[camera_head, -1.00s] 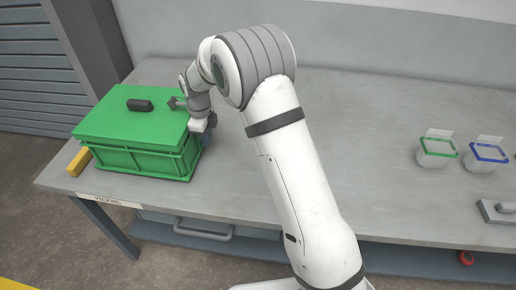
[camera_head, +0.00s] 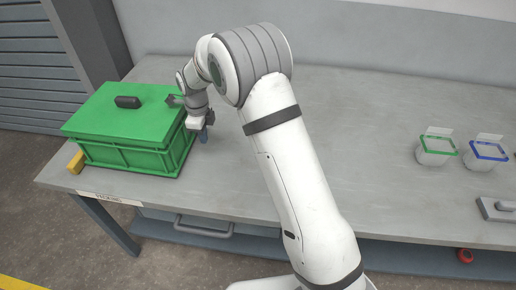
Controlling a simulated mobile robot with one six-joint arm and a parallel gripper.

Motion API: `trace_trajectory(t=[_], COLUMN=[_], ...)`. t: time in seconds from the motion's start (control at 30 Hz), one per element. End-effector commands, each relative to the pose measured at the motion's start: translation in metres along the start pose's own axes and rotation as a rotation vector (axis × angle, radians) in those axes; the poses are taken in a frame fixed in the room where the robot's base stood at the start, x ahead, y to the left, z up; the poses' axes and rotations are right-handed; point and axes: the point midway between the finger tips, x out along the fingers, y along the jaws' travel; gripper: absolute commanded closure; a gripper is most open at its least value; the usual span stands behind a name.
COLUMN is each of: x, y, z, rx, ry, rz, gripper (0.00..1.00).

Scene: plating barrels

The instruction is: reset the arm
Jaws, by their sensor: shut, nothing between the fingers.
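My arm reaches from the bottom of the head view up and to the left over the table. My gripper (camera_head: 204,134) hangs low at the right side of a green crate, apart from it by a narrow gap or touching; I cannot tell which. Its fingers are small in view and look closed, with nothing seen between them. The green crate (camera_head: 125,157) stands at the table's left end with a flat green lid (camera_head: 125,118) on it. The lid has a dark handle (camera_head: 128,102).
The grey table (camera_head: 370,185) is bare in the middle. Two clear containers, one green-rimmed (camera_head: 436,152) and one blue-rimmed (camera_head: 484,157), stand at the right. A grey metal piece (camera_head: 497,210) lies near the right edge. A yellow block (camera_head: 76,162) sits left of the crate.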

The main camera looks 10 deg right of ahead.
Motion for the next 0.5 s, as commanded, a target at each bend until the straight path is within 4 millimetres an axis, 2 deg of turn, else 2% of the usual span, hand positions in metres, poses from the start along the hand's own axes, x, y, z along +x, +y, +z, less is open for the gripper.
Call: trace_trajectory(t=[0.23,0.5], x=[-0.003,-0.036], y=[0.0,0.0], z=[-0.008,-0.007], rx=[0.0,0.0], ry=[0.0,-0.001], rz=[0.0,-0.001], gripper=[1.0,1.0])
